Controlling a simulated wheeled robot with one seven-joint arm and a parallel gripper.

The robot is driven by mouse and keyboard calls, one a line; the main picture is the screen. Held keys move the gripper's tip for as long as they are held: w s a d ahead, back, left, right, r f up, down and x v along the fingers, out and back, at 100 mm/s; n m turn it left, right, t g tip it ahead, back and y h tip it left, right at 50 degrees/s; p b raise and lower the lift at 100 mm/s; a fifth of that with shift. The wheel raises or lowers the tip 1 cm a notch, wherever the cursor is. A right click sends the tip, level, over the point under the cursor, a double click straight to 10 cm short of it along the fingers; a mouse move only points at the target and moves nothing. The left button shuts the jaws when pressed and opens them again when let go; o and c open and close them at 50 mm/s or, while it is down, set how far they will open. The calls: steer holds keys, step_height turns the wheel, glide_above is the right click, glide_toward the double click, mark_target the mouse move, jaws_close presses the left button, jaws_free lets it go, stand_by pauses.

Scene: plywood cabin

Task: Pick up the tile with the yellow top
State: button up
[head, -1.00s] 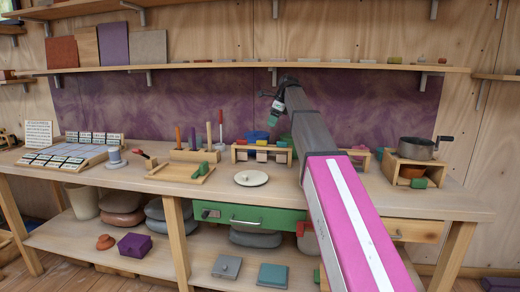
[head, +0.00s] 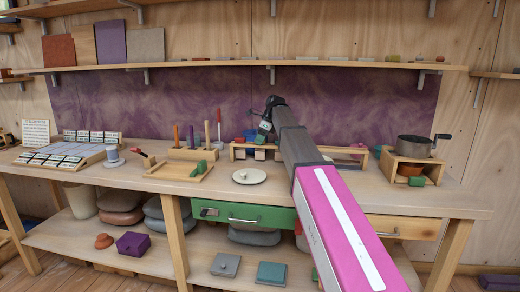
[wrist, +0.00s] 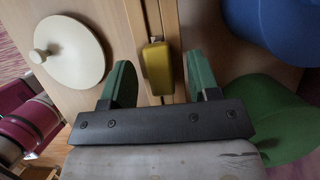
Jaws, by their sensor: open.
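The tile with the yellow top (wrist: 155,66) shows in the wrist view, set at a wooden rail and lying between the two green fingers of my gripper (wrist: 160,84). The fingers are apart, with gaps on both sides of the tile, and I see no contact. In the head view my gripper (head: 264,137) points down over the wooden rack (head: 238,151) on the bench. The yellow top cannot be made out there; my gripper and arm hide part of the rack.
A pale round lid with a knob (wrist: 68,50) lies on the bench in front of the rack. Blue (wrist: 285,28) and green (wrist: 262,115) rounded objects stand close behind it. A pot (head: 414,147) sits on a wooden stand at right. A shelf (head: 200,68) runs above.

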steer(key=c, duration=0.9)
steer(key=shift+r, duration=0.15)
step_height(320, 180, up, 9)
steer(key=shift+f, duration=0.1)
steer(key=shift+r, duration=0.5)
steer(key=shift+r, duration=0.1)
steer(key=shift+r, duration=0.35)
